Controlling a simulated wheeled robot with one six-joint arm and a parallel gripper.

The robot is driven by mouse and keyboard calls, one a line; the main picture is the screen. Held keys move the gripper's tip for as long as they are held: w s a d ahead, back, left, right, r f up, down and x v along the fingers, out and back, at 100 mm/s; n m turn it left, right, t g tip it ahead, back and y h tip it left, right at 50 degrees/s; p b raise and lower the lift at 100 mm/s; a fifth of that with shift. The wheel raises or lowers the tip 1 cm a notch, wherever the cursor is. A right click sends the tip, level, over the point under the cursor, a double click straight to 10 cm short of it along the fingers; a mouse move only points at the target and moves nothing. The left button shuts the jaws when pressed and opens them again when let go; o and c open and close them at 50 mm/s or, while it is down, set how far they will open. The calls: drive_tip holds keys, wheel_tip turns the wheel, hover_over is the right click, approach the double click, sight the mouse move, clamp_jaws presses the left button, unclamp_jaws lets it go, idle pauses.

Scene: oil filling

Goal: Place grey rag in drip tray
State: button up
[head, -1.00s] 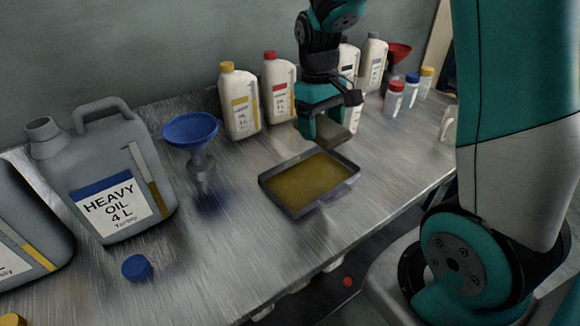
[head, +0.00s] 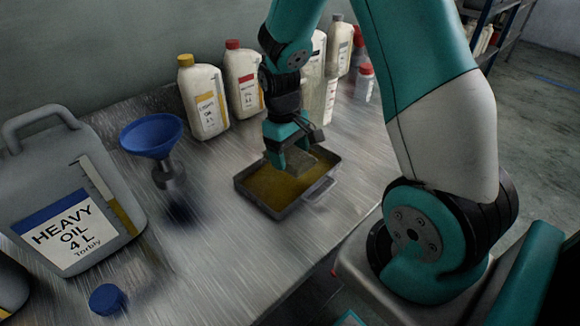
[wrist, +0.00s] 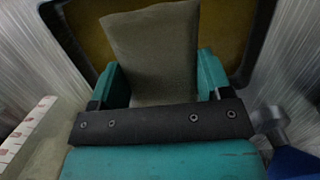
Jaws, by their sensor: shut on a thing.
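The drip tray (head: 262,203) is a dark shallow rectangular pan on the metal bench, with brownish-yellow oil across its floor. My gripper (head: 290,160) is over the tray's back part in the head view. It is shut on the grey rag (head: 299,163), a folded greyish block between its fingers. In the wrist view the grey rag (wrist: 150,45) stands out between the teal fingers, with the tray's dark rim (wrist: 243,65) and oil behind it. I cannot tell whether the rag touches the oil.
A blue funnel (head: 151,138) and a grey heavy oil jug (head: 65,195) stand left of the tray. Cream bottles (head: 203,100) line the back. A blue cap (head: 107,299) lies near the front edge. The bench between funnel and tray is clear.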

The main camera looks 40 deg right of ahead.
drive_tip(key=shift+f, duration=2.2)
drive_tip(key=shift+f, duration=0.2)
drive_tip(key=o, duration=0.8)
drive_tip(key=shift+r, duration=0.1)
